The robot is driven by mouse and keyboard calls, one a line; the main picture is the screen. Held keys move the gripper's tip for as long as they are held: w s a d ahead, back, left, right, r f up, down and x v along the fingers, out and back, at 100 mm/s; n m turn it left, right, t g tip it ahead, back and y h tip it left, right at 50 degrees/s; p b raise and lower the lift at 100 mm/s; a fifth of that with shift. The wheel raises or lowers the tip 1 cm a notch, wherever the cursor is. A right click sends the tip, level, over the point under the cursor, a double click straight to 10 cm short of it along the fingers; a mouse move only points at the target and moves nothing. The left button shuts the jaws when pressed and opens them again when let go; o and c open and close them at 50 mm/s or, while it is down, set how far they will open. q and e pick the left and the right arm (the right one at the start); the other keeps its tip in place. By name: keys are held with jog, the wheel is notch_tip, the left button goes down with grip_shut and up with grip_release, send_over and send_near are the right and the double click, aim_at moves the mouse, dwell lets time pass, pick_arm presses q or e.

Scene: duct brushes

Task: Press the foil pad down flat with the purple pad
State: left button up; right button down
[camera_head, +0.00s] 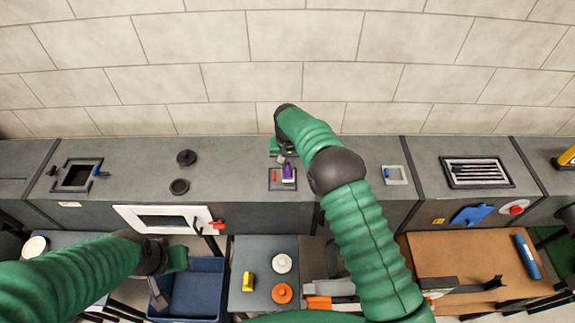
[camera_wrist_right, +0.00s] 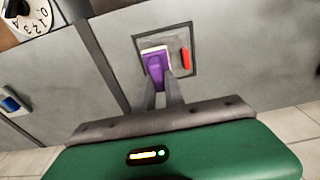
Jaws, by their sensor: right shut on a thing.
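The purple pad (camera_head: 289,173) is held in my right gripper (camera_head: 285,160), whose fingers are shut on it. The purple pad also shows in the right wrist view (camera_wrist_right: 156,68), with a pale edge at its far end. It overlaps a grey square patch with a dark border (camera_wrist_right: 173,40), which seems to be the foil pad; it also shows in the head view (camera_head: 279,187). Whether the purple pad touches it, I cannot tell. A red strip (camera_wrist_right: 185,58) lies on the patch beside the purple pad. My left gripper (camera_head: 160,291) hangs over a blue bin; its opening is unclear.
The grey duct top (camera_head: 230,165) is mostly clear. Black round parts (camera_head: 180,187) stand left of the patch, and a small frame with a blue piece (camera_head: 396,175) lies right. A vent grille (camera_head: 476,172) is farther right. The blue bin (camera_head: 205,300) is below.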

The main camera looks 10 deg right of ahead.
jog(key=shift+r+p, duration=1.35)
jog(key=shift+r, duration=1.4)
jog(key=shift+f, duration=0.1)
jog(key=f+b, duration=0.2)
jog(key=f, duration=0.1)
jog(key=w+f+b, duration=0.1)
jog(key=f+b, duration=0.1)
jog(key=f, duration=0.1)
jog(key=shift+w+d, duration=0.1)
jog(key=shift+d, duration=0.05)
jog(key=shift+f+b, duration=0.45)
jog(key=shift+b, duration=0.05)
jog(key=shift+f, duration=0.15)
